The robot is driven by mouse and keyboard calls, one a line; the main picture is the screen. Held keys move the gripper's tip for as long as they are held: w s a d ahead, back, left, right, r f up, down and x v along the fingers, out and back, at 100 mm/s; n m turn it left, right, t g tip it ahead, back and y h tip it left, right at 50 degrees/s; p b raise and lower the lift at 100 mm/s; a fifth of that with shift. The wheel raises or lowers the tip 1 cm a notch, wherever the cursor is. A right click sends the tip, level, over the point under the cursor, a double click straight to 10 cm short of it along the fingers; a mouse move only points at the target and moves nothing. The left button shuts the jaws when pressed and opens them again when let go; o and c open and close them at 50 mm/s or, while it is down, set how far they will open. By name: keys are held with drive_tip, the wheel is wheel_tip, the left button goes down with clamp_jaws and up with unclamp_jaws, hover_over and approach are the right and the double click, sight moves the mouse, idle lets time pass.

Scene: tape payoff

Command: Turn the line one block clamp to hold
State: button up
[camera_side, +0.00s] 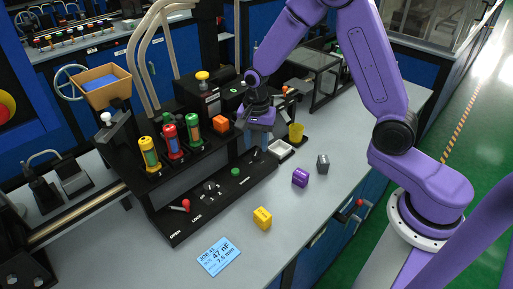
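A long black control panel (216,203) lies along the bench. Its labels near the left end read OPEN and what looks like LOCK. A red-tipped lever (182,206) sits by these labels, and a dark round knob (211,188) and a green button (235,172) sit further right. I cannot tell for certain which control is the line one block clamp. My gripper (257,146) points down over the right end of the panel, its pale fingers apart. A small dark fitting on the panel lies below the fingers, and contact cannot be made out.
Yellow, red and green cylinders (172,141) stand behind the panel, with an orange cube (221,124) beside them. A white tray (281,149) and yellow cup (296,132) are right of my gripper. Yellow (262,218), purple (300,178) and grey (323,161) blocks and a blue card (219,257) lie in front.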

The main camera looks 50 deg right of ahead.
sight(257, 155)
drive_tip(key=shift+f, duration=1.3)
clamp_jaws()
drive_tip(key=shift+n, duration=0.3)
drive_tip(key=n, duration=1.1)
drive_tip(key=shift+n, duration=0.3)
unclamp_jaws()
